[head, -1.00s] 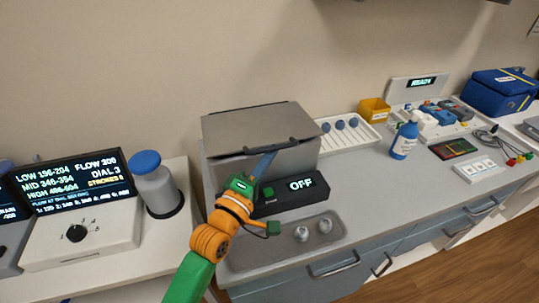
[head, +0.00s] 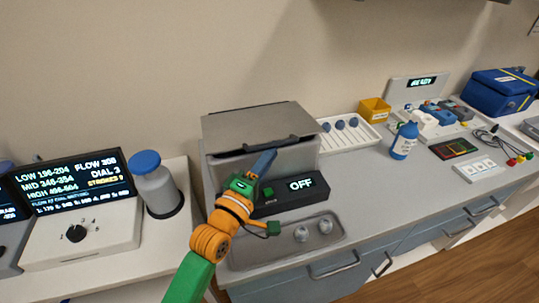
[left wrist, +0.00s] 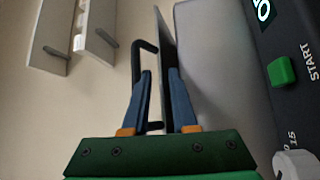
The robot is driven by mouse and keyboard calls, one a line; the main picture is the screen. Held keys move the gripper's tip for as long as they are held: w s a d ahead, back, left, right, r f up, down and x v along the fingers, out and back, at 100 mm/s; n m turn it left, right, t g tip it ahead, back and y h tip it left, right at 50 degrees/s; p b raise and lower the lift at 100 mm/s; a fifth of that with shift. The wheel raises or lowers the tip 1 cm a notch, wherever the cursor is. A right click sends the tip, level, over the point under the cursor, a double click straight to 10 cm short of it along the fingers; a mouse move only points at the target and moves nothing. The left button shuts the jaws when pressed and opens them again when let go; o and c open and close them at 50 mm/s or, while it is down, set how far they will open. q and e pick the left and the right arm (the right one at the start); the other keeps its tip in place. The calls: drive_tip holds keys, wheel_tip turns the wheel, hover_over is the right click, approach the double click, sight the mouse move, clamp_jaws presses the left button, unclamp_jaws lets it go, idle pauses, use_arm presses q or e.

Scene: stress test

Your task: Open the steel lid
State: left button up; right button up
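The steel lid (head: 255,122) tops a grey box (head: 230,172) in the middle of the head view. It looks close to flat, with a dark line under its front edge. A black bar handle (head: 290,143) runs along that edge; it also shows in the left wrist view (left wrist: 137,62). My left gripper (head: 264,162) is at the box front, just below the handle. In the left wrist view its blue fingers (left wrist: 160,95) stand apart, with the lid edge (left wrist: 163,50) and part of the handle showing between them. I cannot tell whether they touch. My right gripper is not in view.
A black control panel (head: 291,196) reading OFF, with a green button, sits close below the gripper. A steel tray (head: 250,252) with two round pieces lies in front. A blue-capped canister (head: 157,185) stands left. A white rack (head: 350,134) and blue bottle (head: 404,141) stand right.

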use_arm(q)
drive_tip(key=r+p+v, duration=0.1)
drive_tip(key=p+v, duration=0.2)
drive_tip(key=v, duration=0.5)
drive_tip(key=shift+s, duration=0.15)
drive_tip(key=shift+f, duration=0.1)
drive_tip(key=shift+f+p, duration=0.1)
drive_tip(key=shift+p, duration=0.2)
